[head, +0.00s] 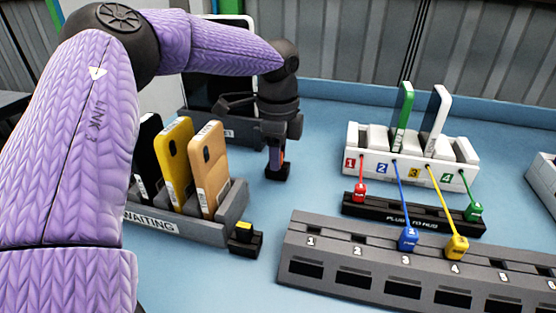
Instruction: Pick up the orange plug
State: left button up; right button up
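My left gripper (278,158) points straight down at a small black holder (278,173) on the blue table, right of the waiting rack. A thin orange-red patch (283,156) shows between or beside its fingertips. It may be the orange plug, but the fingers hide most of it. I cannot tell whether the fingers are closed on it. My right gripper is not in view.
A yellow plug (244,229) sits in another black holder. The waiting rack (180,228) holds several phones. The white numbered hub (412,170) has coloured cables running to plugs. The grey numbered strip (330,262) lies in front. The table between the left gripper and hub is clear.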

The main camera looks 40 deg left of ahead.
pick_arm(q)
grip_shut()
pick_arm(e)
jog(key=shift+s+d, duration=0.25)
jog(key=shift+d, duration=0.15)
pick_arm(q)
jog(key=shift+r, duration=0.15)
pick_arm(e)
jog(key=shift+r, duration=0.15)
pick_arm(q)
jog(key=shift+r, duration=0.35)
notch_tip(320, 180, up, 27)
jog(key=p, duration=1.4)
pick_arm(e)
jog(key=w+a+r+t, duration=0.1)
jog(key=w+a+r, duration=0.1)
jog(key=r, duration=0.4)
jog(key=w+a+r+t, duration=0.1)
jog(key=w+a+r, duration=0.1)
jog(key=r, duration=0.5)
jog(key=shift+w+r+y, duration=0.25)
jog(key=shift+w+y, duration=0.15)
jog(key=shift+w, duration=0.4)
pick_arm(q)
jog(key=shift+r, duration=0.15)
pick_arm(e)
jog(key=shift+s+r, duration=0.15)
